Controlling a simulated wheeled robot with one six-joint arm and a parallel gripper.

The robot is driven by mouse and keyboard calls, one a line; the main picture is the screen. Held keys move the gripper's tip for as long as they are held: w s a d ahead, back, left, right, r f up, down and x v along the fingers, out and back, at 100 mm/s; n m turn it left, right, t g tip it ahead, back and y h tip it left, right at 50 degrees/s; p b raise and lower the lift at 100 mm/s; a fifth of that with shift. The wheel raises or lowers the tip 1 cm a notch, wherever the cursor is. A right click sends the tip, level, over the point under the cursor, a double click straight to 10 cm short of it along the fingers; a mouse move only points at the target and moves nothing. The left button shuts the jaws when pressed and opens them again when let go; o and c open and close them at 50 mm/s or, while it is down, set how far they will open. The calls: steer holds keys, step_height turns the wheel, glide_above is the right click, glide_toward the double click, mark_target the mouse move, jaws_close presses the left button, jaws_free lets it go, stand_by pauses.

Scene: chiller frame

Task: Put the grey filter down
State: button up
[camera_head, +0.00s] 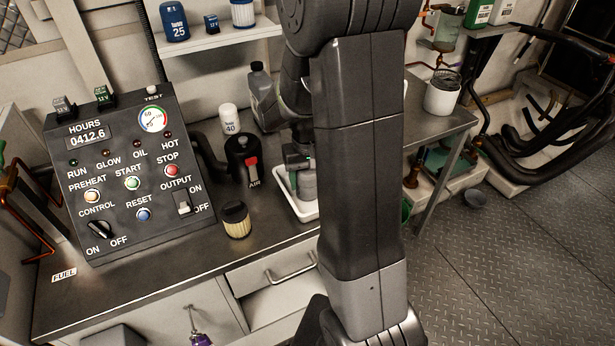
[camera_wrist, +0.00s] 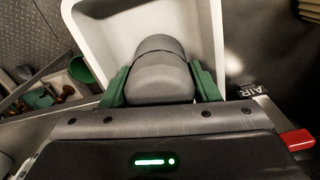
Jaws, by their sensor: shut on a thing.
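The grey filter (camera_wrist: 160,70) is a rounded grey cylinder between the green fingers of my gripper (camera_wrist: 162,88) in the wrist view. In the head view the grey filter (camera_head: 305,186) shows beside my arm, with my gripper (camera_head: 298,162) at its upper part. A white tray (camera_head: 306,213) lies under and around it on the bench. In the wrist view the white tray (camera_wrist: 92,20) spreads behind the filter. I cannot tell whether the filter touches the tray floor. My arm hides the right part of the tray.
A black housing marked AIR with a red lever (camera_head: 250,168) stands left of the tray. A yellowish pleated filter (camera_head: 236,220) stands on the bench (camera_head: 180,262) nearer the front. A control panel (camera_head: 128,170) fills the left. A grey jug (camera_head: 262,98) stands behind. Bare bench lies before the panel.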

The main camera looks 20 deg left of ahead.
steer(key=shift+f, duration=0.2)
steer(key=o, duration=1.3)
steer(key=shift+c, duration=0.2)
steer(key=shift+r, duration=0.15)
step_height(320, 180, up, 12)
steer(key=shift+r, duration=0.1)
